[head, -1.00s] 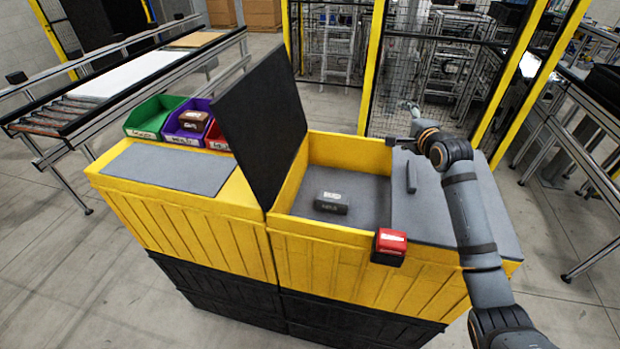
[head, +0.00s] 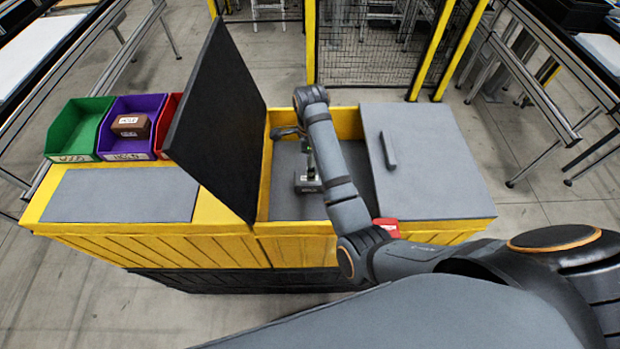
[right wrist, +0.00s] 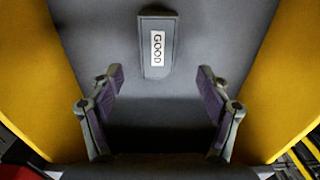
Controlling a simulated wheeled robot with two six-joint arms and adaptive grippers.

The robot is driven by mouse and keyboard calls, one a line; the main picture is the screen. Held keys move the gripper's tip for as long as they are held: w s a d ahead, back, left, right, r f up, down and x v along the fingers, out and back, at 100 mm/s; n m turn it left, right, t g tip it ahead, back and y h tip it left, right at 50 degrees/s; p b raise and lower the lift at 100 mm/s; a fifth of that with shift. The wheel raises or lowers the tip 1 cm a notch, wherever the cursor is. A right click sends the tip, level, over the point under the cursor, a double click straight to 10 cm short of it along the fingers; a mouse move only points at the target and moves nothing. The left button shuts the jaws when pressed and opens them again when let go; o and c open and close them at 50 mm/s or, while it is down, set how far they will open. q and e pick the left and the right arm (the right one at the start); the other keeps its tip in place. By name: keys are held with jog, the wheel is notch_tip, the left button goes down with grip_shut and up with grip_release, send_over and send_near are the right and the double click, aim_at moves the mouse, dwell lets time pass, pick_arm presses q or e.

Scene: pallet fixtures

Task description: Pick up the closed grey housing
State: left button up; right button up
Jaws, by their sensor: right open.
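The closed grey housing (head: 303,188) lies on the grey floor of the open compartment in the yellow fixture. In the right wrist view the housing (right wrist: 157,70) carries a white label reading GOOD and lies just past the fingertips, centred between them. My right gripper (right wrist: 159,76) is open and empty, pointing down into the compartment. In the head view my right forearm and wrist hide part of the housing and most of the gripper. My left gripper is not in view.
A raised black lid (head: 220,120) stands left of the compartment, and a grey closed lid (head: 430,165) with a handle lies right. Yellow walls (right wrist: 45,95) flank the gripper. A red box (head: 386,226) sits at the front edge. Green (head: 80,128), purple (head: 130,147) and red bins stand left.

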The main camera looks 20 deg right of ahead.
aim_at(301, 185)
notch_tip(301, 185, down, 3)
jog(key=shift+r+p, duration=0.2)
jog(key=shift+p, duration=0.2)
jog(key=shift+w+f, duration=0.1)
jog(key=shift+f, duration=0.25)
jog(key=shift+s+a+f+p, duration=0.1)
jog(key=shift+s+f+p, duration=0.1)
jog(key=shift+f+p, duration=0.8)
notch_tip(301, 185, down, 3)
jog(key=shift+s+f+p, duration=0.1)
jog(key=shift+s+p, duration=0.05)
jog(key=shift+p, duration=0.15)
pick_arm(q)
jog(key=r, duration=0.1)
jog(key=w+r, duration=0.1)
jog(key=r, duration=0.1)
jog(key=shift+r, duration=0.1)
pick_arm(e)
jog(key=c, duration=1.4)
